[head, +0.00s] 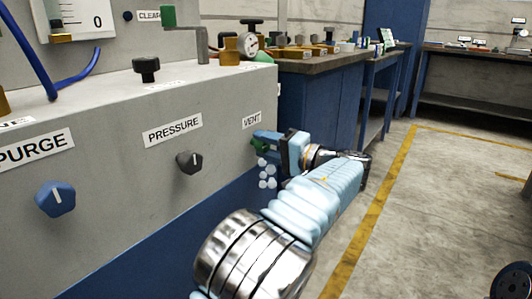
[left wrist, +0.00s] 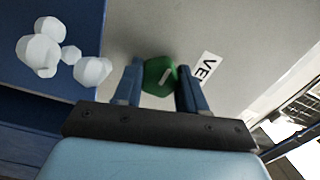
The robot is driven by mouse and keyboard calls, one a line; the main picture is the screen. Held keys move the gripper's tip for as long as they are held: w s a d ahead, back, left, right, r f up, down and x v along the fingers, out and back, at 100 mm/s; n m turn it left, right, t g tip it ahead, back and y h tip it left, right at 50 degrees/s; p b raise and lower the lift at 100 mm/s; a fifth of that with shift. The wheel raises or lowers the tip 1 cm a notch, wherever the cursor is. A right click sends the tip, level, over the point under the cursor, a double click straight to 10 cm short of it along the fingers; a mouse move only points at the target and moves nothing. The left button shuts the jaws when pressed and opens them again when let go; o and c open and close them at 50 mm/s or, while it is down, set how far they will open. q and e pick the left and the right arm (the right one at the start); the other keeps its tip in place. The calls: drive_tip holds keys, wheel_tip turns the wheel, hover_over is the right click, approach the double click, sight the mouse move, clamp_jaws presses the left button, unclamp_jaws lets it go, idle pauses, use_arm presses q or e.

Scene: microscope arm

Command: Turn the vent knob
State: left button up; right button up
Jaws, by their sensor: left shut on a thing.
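The green vent knob (left wrist: 158,77) sits on the grey panel (head: 110,180) below the VENT label (head: 252,119). In the head view the knob (head: 258,147) is partly hidden by my gripper. My left gripper (left wrist: 155,88) has its blue fingers on either side of the knob and is shut on it. In the head view the left gripper (head: 265,142) reaches the panel's right end. A white mark shows on the knob's face, slanted in the left wrist view. My right gripper is not in view.
A grey pressure knob (head: 189,162) and a blue purge knob (head: 55,198) are to the left on the panel. Several white rounded pieces (head: 266,173) show just below my left gripper. A bench (head: 320,62) stands behind; the floor at right is mostly open.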

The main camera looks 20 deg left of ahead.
use_arm(q)
drive_tip(key=shift+n, duration=0.4)
drive_tip(key=o, duration=1.1)
drive_tip(key=shift+c, duration=0.2)
drive_tip(key=p+v, duration=0.2)
drive_tip(key=v, duration=1.2)
